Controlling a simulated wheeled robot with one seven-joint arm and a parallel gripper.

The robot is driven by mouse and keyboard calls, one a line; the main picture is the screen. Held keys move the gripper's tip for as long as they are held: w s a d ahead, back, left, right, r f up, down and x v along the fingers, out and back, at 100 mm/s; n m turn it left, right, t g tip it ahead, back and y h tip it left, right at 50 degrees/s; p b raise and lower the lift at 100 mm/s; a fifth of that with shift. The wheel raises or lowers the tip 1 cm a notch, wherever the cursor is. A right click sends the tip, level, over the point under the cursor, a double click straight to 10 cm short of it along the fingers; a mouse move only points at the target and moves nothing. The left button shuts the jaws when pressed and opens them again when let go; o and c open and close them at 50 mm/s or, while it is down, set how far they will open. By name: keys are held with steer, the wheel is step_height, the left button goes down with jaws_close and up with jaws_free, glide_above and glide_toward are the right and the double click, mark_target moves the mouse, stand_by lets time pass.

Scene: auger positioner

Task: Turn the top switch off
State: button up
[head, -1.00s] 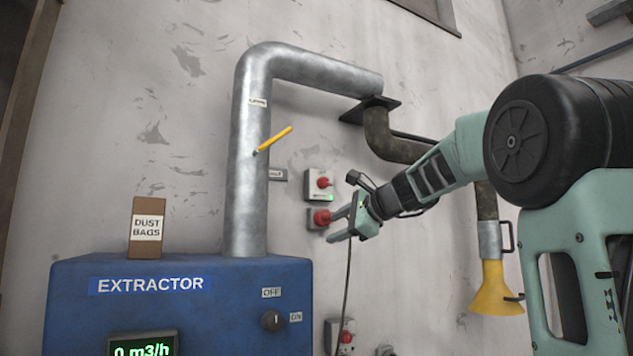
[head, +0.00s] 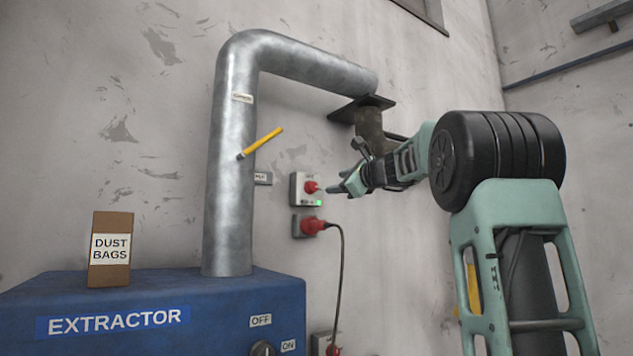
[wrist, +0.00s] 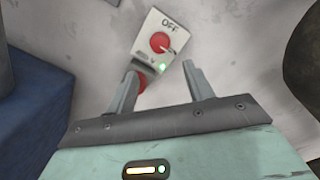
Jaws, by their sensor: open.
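The top switch (head: 306,188) is a pale box on the wall with a red round knob and a lit green light below it. In the wrist view the switch box (wrist: 152,27) shows the word OFF above its red knob (wrist: 160,42). My gripper (head: 331,189) is open, just right of the red knob in the head view. In the wrist view my gripper's two fingers (wrist: 159,78) are spread, with the switch beyond their tips.
A red plug (head: 313,225) with a hanging cable sits in a grey socket below the switch. A blue extractor (head: 150,320) with a dust bags box (head: 110,262) and a metal pipe (head: 232,170) stand to the left. A yellow lever (head: 262,143) is on the pipe.

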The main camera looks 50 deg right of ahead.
mark_target(315, 187)
steer(key=w+p, duration=0.1)
steer(key=w, duration=0.2)
steer(key=w+d+p, duration=0.1)
steer(key=w+p, duration=0.1)
steer(key=w, duration=0.1)
steer(key=w+p, duration=0.1)
steer(key=w, duration=0.2)
steer(key=shift+w+d+r, duration=0.1)
steer(key=shift+w+d, duration=0.05)
steer(key=shift+d, duration=0.25)
steer(key=shift+w+d+p, duration=0.1)
steer(key=shift+w+p, duration=0.2)
steer(key=shift+w, duration=0.3)
steer(key=c, duration=1)
